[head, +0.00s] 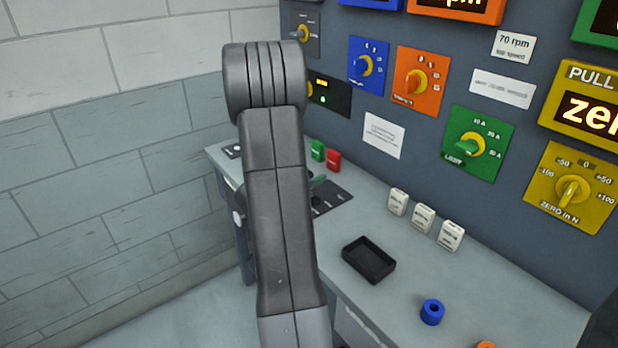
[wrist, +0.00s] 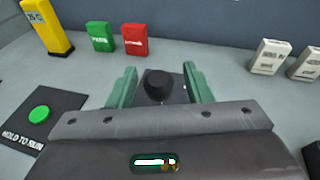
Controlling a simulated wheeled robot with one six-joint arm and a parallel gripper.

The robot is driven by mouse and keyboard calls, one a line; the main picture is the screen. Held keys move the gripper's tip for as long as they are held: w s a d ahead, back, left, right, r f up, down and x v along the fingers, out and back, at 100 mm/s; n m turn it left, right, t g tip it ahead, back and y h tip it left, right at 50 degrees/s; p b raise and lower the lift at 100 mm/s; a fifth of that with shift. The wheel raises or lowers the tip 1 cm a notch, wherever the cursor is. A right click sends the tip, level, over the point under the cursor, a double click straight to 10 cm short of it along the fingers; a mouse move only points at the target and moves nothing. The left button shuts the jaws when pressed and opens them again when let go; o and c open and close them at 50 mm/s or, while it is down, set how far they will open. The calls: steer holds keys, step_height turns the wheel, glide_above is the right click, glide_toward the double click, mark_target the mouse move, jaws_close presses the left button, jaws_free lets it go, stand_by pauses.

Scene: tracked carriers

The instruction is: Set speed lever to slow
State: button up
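A round black knob (wrist: 158,85), which looks like the top of the speed lever, shows in the wrist view on a dark plate. My gripper (wrist: 160,69) is open, with one green finger on each side of the knob and a visible gap on both sides. My gripper body hides the lever's lower part and most of the plate. In the head view my arm hides the knob, and only a green finger and part of the dark marked plate (head: 332,197) show. I cannot read the lever's setting.
Green (wrist: 102,37) and red (wrist: 134,40) blocks stand behind the lever, with a yellow block (wrist: 46,28) left. A green button (wrist: 39,114) is at the left. White blocks (head: 423,218), a black tray (head: 369,266) and a blue ring (head: 432,311) are right on the bench.

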steer(key=shift+s+a, duration=0.1)
steer(key=v, duration=1.3)
steer(key=shift+s+b, duration=0.3)
steer(key=shift+b, duration=0.15)
steer(key=p+x, duration=0.1)
steer(key=x, duration=1.2)
steer(key=shift+w, duration=0.35)
